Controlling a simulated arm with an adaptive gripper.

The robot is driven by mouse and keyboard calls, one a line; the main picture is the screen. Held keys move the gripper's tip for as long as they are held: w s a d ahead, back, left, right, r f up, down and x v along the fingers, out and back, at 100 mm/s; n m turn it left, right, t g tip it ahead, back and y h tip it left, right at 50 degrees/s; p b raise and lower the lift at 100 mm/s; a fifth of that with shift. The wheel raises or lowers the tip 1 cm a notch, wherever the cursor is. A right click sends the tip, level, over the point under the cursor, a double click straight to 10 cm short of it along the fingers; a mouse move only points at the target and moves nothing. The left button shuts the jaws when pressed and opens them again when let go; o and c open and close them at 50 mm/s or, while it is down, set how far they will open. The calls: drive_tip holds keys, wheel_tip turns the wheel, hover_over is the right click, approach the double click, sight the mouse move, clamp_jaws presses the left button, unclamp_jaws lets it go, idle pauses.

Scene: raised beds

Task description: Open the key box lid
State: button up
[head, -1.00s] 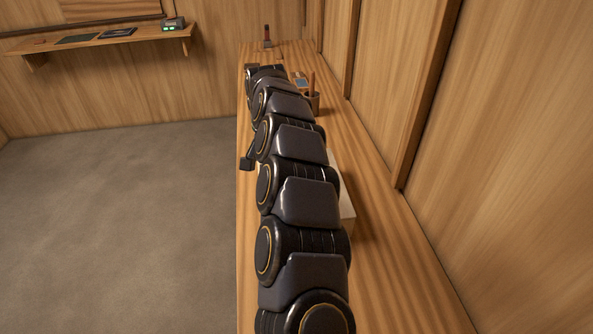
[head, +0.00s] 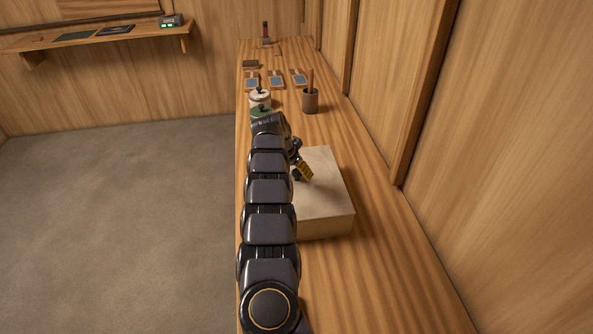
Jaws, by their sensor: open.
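The key box, which I take to be the pale flat box (head: 325,205), sits on the wooden bench with its top lying flat. My arm partly covers its left side. My gripper (head: 304,174) is over the left part of the box top, with a yellow-marked part showing. The gripper is open and I see nothing between its fingers. I cannot tell whether it touches the lid.
The wooden bench (head: 385,270) runs along the panelled wall at right. Beyond the box stand a brown cup with a handle sticking out (head: 310,100), a lidded pale pot (head: 260,97) and a green-topped item (head: 262,112). Several small cards (head: 276,81) lie farther back.

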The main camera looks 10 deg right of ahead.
drive_tip(key=shift+f, duration=0.25)
clamp_jaws()
